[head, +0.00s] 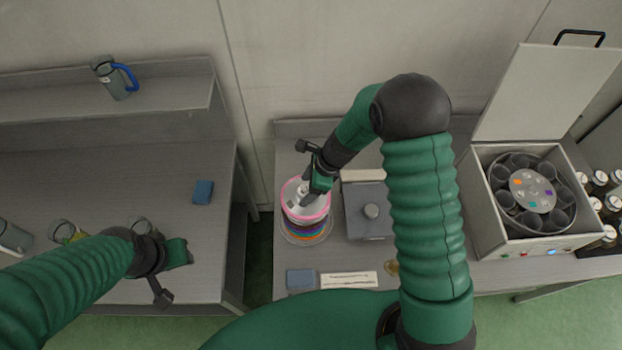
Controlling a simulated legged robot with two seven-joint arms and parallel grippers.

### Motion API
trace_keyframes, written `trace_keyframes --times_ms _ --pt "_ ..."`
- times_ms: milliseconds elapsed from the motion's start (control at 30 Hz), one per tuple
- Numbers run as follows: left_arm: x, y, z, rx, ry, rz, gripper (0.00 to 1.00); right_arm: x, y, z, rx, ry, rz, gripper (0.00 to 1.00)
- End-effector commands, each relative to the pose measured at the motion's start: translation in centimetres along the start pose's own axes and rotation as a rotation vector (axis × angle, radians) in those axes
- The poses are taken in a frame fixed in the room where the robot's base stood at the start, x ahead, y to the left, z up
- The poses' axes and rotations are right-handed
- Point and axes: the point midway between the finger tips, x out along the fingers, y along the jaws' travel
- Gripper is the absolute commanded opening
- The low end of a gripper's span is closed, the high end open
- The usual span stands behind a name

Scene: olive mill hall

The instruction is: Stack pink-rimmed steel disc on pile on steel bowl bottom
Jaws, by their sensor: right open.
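The pink-rimmed steel disc (314,216) is the top layer of a pile of coloured-rimmed discs (306,229) on the right bench. The pile sits in a wide steel bowl bottom (304,241), whose rim shows around its lower edge. My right gripper (299,200) is open and points down over the disc's middle, hiding part of it. I cannot tell whether its fingers touch the disc. My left gripper (188,256) is over the front of the left bench; its finger opening cannot be made out.
A grey box with a round knob (370,211) stands right of the pile. A blue sponge (300,279) and a label strip (349,280) lie in front. An open centrifuge (530,195) stands further right. The left bench holds another blue block (203,192) and glassware (66,231). A gap separates the benches.

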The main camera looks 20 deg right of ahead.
Motion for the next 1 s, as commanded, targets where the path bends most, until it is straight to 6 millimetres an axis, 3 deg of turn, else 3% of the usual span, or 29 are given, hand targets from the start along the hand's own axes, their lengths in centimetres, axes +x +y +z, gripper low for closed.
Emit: trace_keyframes --times_ms 167,400,600,733,1000 --pt "0.6 0.0 0.1 0.0 0.0 0.0 0.36 -3.5 -0.2 0.1 -0.002 -0.001 -0.008 0.67" --pt "1.4 0.0 0.3 0.0 0.0 0.0 0.36 -10.7 -0.1 0.1 -0.002 -0.002 -0.007 0.67" --pt "1.9 0.0 0.4 0.0 0.0 0.0 0.36 -14.9 -0.1 0.1 -0.001 -0.001 -0.003 0.67" --pt "1.9 0.0 0.5 0.0 0.0 0.0 0.36 -16.1 -0.1 0.1 0.001 0.001 0.0 0.67" --pt "1.9 0.0 0.4 0.0 0.0 0.0 0.36 -16.3 -0.1 0.1 0.001 0.001 0.0 0.67"
